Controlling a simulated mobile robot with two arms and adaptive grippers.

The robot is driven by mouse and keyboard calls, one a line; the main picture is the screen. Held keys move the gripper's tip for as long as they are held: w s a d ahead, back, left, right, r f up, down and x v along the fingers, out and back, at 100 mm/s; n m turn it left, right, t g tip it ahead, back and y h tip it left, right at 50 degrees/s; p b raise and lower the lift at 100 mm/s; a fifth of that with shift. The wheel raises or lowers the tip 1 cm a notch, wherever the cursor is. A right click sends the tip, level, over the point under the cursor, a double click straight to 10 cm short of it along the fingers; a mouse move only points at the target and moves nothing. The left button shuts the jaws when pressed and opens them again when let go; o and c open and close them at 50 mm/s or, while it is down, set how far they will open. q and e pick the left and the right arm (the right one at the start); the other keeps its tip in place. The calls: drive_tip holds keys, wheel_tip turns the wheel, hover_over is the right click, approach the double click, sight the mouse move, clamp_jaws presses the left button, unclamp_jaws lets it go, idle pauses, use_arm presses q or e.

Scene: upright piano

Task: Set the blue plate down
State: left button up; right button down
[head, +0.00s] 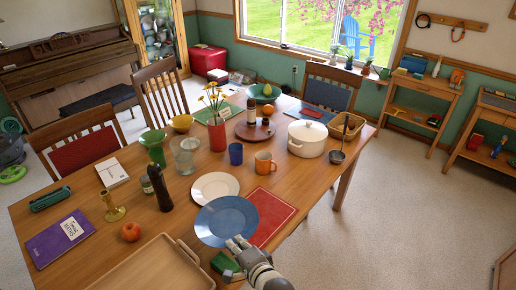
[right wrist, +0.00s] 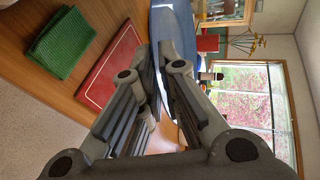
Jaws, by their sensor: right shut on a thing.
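The blue plate (head: 227,220) is near the front edge of the wooden table in the head view, by the red placemat (head: 273,213). My right gripper (head: 238,246) is shut on its near rim. In the right wrist view the blue plate (right wrist: 174,28) extends beyond the fingers of my right gripper (right wrist: 158,68), and the red placemat (right wrist: 110,65) lies to the left. The plate covers part of the placemat's left side in the head view. I cannot tell whether the plate touches the table. My left gripper is not in view.
A white plate (head: 214,187) lies just behind the blue plate. A wooden tray (head: 155,266) is at the front left, and a folded green cloth (head: 224,263) is near the gripper. An orange mug (head: 264,163), a blue cup (head: 236,154) and a dark mill (head: 160,190) stand farther back.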

drive_tip(key=w+d+r+m+t+h+b, duration=0.1)
drive_tip(key=w+d+r+b, duration=0.15)
drive_tip(key=d+r, duration=0.45)
drive_tip(key=w+d+r+m+t+h+b, duration=0.1)
drive_tip(key=w+d+r, duration=0.35)
drive_tip(key=r, duration=0.45)
use_arm(q)
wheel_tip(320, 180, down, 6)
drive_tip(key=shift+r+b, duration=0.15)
drive_tip(key=shift+b, duration=1)
use_arm(e)
drive_tip(key=s+d+r+m+h, duration=0.2)
drive_tip(key=d+r, duration=0.4)
drive_tip(key=d, duration=0.3)
drive_tip(key=s+d+r+m+h, duration=0.3)
drive_tip(key=s+d+r, duration=0.3)
drive_tip(key=d, duration=0.3)
drive_tip(key=shift+r+t+h, duration=0.4)
drive_tip(key=shift+r+h, duration=0.05)
drive_tip(key=shift+h, duration=0.15)
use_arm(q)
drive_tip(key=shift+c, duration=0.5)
use_arm(e)
drive_tip(key=shift+f, duration=0.1)
